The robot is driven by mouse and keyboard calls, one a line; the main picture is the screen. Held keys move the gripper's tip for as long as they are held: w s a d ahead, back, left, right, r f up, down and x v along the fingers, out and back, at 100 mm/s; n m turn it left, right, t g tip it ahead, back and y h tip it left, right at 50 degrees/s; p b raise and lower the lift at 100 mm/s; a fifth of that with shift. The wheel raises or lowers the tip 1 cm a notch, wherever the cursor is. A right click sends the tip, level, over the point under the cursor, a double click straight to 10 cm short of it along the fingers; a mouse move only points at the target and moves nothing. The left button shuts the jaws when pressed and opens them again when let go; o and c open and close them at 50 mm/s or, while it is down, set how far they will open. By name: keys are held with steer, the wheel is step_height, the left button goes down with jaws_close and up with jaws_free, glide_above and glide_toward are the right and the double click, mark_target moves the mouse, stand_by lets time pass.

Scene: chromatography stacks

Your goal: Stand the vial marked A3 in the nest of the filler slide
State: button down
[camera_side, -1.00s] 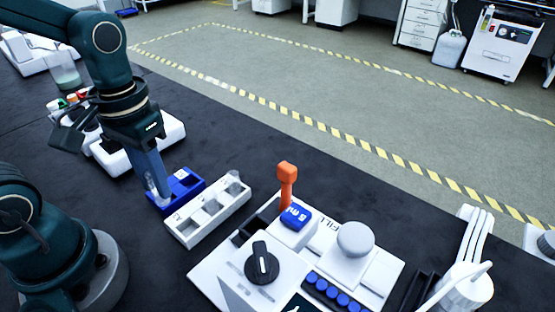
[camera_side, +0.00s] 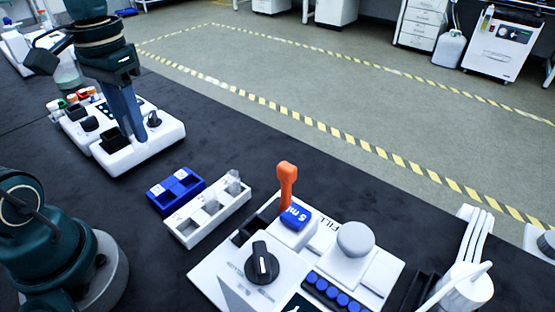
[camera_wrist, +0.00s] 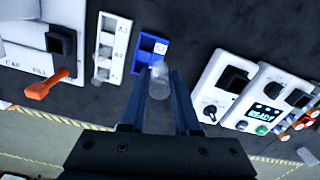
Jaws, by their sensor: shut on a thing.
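My gripper (camera_side: 136,134) is raised over the white device left of the racks. In the wrist view, its fingers (camera_wrist: 158,78) are shut on a clear vial (camera_wrist: 159,82); no mark on this vial can be read. A white rack (camera_side: 181,232) has sockets with labels, and A3 can be read beside one in the wrist view (camera_wrist: 124,20). A clear vial (camera_side: 234,184) stands in the rack's far end. The filler (camera_side: 213,283) is the white machine marked FILL, with an orange lever (camera_side: 287,178) and a dark channel (camera_side: 243,234). Its nest cannot be clearly made out.
A blue rack (camera_side: 178,190) beside the white rack has no vial showing. A white device (camera_side: 152,151) with knobs stands behind my gripper; its lit display (camera_wrist: 264,112) shows in the wrist view. Dark bench (camera_side: 230,150) is clear behind the racks.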

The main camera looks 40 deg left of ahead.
steer(key=w+d+m, duration=0.5)
steer(key=w+d, duration=0.2)
steer(key=d, duration=0.3)
steer(key=shift+s+d+f+m, duration=0.3)
steer(key=shift+d+f+m, duration=0.35)
steer(key=shift+d+f, duration=0.9)
steer(key=shift+s+d+f+m, duration=0.35)
steer(key=shift+d+f+m, duration=0.5)
steer(key=shift+d, duration=1.35)
steer(key=shift+s+d+f+m, duration=0.3)
steer(key=shift+d+f+m, duration=0.2)
steer(key=shift+d+f, duration=1.1)
steer(key=shift+d+f, duration=0.25)
steer(key=shift+f, duration=0.95)
steer(key=c, duration=0.6)
jaws_free()
steer(key=shift+o, duration=0.2)
steer(key=shift+r, duration=0.1)
